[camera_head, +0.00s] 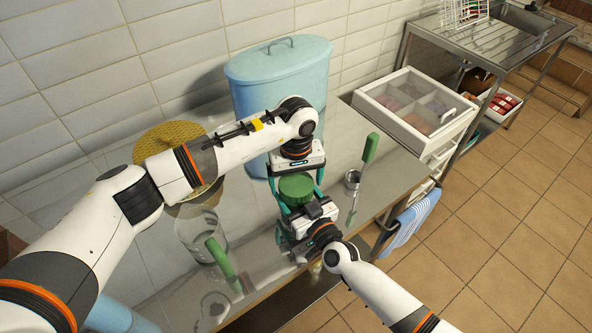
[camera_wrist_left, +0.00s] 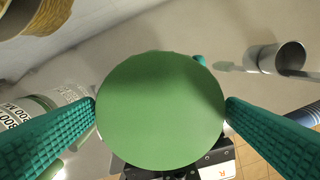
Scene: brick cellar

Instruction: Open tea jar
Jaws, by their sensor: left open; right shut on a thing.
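The tea jar's round green lid (camera_head: 296,186) faces up over the steel counter. The lid fills the middle of the left wrist view (camera_wrist_left: 160,112). My left gripper (camera_head: 298,180) points down from above, open, with one teal finger on each side of the lid. In the wrist view the fingertips are close to the lid's edges; I cannot tell if they touch. My right gripper (camera_head: 294,211) comes from the front and is shut on the jar below the lid. The jar's body is almost wholly hidden by the lid and grippers.
A tall blue lidded bin (camera_head: 262,88) stands behind.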

